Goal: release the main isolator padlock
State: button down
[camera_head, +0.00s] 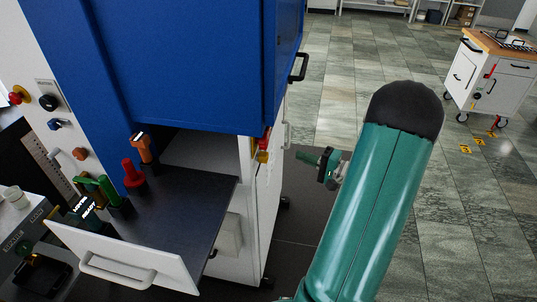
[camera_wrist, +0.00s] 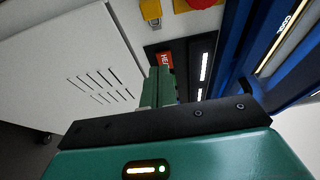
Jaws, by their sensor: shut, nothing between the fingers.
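A small yellow padlock (camera_head: 262,156) hangs under a red part on the side of the blue and white press. In the wrist view a yellow padlock (camera_wrist: 151,11) shows at the top edge, beside a red knob (camera_wrist: 203,2) on a yellow plate (camera_wrist: 183,5); its upper part is cut off. My gripper (camera_head: 302,156) is right of the padlock in the head view, its green fingers pointing toward the press side. In the wrist view my gripper (camera_wrist: 160,72) is shut and empty, below the padlock in the picture and apart from it.
The blue press door (camera_head: 190,65) has a black handle (camera_head: 298,67) near the padlock. An open drawer (camera_head: 130,262) and a dark shelf with coloured handles stand at left. A white wheeled cart (camera_head: 490,85) stands far right. Tiled floor between is clear.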

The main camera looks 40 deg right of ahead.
aim_at(264, 161)
dwell(0.3)
jog(key=w+a, duration=0.6)
jog(key=w, duration=0.1)
jog(key=shift+a, duration=0.15)
dwell(0.4)
jog(key=shift+a, duration=0.1)
jog(key=shift+s+a, duration=1.25)
jog(key=shift+a, duration=0.3)
jog(key=shift+s+a, duration=0.15)
jog(key=shift+a, duration=0.15)
jog(key=shift+f, duration=0.1)
